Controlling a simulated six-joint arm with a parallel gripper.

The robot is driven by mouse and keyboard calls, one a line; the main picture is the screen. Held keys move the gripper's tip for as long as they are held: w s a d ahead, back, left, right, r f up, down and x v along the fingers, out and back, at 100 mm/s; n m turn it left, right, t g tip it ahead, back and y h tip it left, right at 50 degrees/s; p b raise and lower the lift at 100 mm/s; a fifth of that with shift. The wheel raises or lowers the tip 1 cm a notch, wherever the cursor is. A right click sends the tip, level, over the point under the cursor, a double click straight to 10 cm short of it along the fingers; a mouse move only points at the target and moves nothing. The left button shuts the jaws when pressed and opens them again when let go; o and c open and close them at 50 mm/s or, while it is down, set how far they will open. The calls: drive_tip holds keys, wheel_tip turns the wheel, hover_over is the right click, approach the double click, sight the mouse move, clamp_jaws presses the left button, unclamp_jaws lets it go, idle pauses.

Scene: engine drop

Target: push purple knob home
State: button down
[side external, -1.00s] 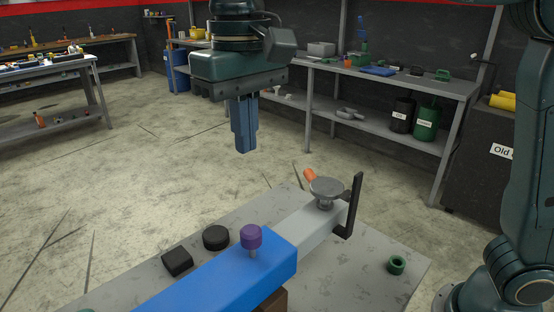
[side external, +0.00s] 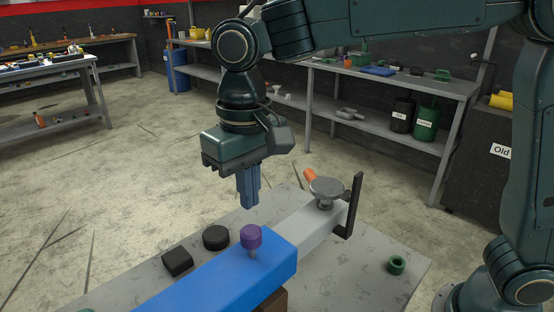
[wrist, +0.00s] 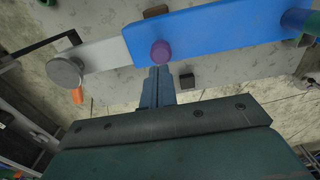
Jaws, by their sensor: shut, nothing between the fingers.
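The purple knob (side external: 251,236) stands upright on a thin stem above the blue bar (side external: 225,277), near its right end. Part of the stem shows between knob and bar. In the wrist view the purple knob (wrist: 161,52) lies just beyond the tips of my gripper (wrist: 160,72). In the side view my gripper (side external: 250,206) is shut and empty, pointing down, above and behind the knob, with a visible gap between them.
A black round piece (side external: 216,237), a black block (side external: 177,261) and a green ring (side external: 397,265) lie on the grey table (side external: 372,265).

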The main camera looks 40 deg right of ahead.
sight(252, 229)
drive_tip(key=shift+f, duration=2.35)
drive_tip(key=shift+f, duration=1.55)
drive_tip(key=shift+r, duration=0.1)
wheel_tip(252, 229, up, 15)
drive_tip(key=shift+f, duration=0.2)
